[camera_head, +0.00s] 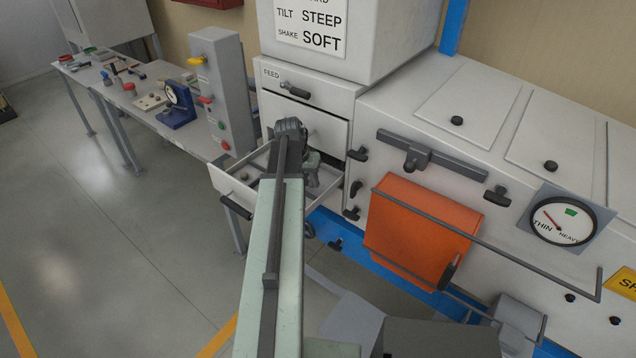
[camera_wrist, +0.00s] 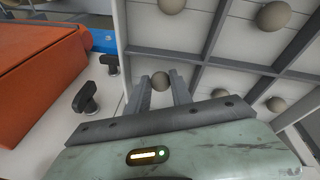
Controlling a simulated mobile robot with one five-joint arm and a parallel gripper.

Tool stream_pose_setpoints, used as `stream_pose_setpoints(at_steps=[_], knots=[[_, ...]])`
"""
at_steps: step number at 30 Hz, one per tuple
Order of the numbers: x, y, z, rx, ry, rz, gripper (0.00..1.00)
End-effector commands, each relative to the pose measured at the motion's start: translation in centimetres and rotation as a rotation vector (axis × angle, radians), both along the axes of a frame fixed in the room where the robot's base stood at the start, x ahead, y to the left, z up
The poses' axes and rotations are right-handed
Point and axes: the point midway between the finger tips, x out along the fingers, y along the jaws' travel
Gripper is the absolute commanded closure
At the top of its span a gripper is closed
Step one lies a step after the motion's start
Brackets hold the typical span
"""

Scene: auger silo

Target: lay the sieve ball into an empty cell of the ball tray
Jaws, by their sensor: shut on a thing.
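My gripper (camera_wrist: 162,82) is shut on the sieve ball (camera_wrist: 160,81), a small grey-brown ball that shows between its fingertips in the wrist view. The ball tray (camera_wrist: 215,36) is a pale tray split into cells by grey dividers. The held ball appears over the near left cell. I cannot tell how high it is above the floor of that cell. Other balls lie in the far left cell (camera_wrist: 172,5), the far middle cell (camera_wrist: 273,16) and a near right cell (camera_wrist: 277,104). In the head view my arm hides much of the tray and the ball.
The tray is in an open drawer (camera_head: 231,188) under the FEED panel (camera_head: 300,95). An orange flap (camera_head: 415,232) and black knobs (camera_wrist: 90,98) are beside it. A grey bench (camera_head: 185,130) stands to the left.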

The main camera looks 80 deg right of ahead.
Motion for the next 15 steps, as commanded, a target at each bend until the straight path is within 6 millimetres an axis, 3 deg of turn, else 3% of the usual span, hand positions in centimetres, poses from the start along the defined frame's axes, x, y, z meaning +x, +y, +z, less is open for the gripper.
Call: stream_pose_setpoints(at_steps=[6,9,15], knots=[[-1.9,-3.7,0.2,0.000,0.000,-0.003,1.00],[-1.9,-3.4,-1.5,0.000,0.000,-0.001,1.00],[-1.9,-3.3,-1.1,0.000,0.000,-0.001,1.00]])
